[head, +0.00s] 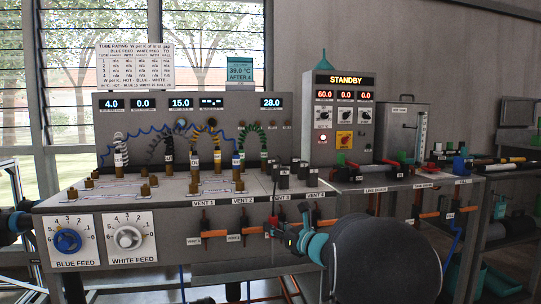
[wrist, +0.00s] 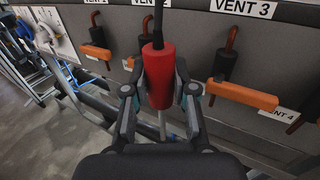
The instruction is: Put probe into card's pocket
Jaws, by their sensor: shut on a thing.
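The probe (wrist: 158,78) has a red cylindrical handle, a dark cable rising from its top and a thin grey rod below. My gripper (wrist: 160,92) is shut on the red handle, one finger on each side. In the head view my gripper (head: 288,232) is in front of the bench's front panel, below the vent labels, and a small bit of the red handle (head: 272,222) shows there. A teal card (head: 240,68) reading "39.0 °C AFTER 4" stands above the display panel at the back. I cannot make out a pocket on it.
Vent handles with orange levers (wrist: 242,95) stick out of the front panel close beside my gripper. The bench (head: 120,200) carries coloured coils, brass fittings and black blocks. A grey unit reading "STANDBY" (head: 342,120) stands at right. Feed dials (head: 67,240) are at front left.

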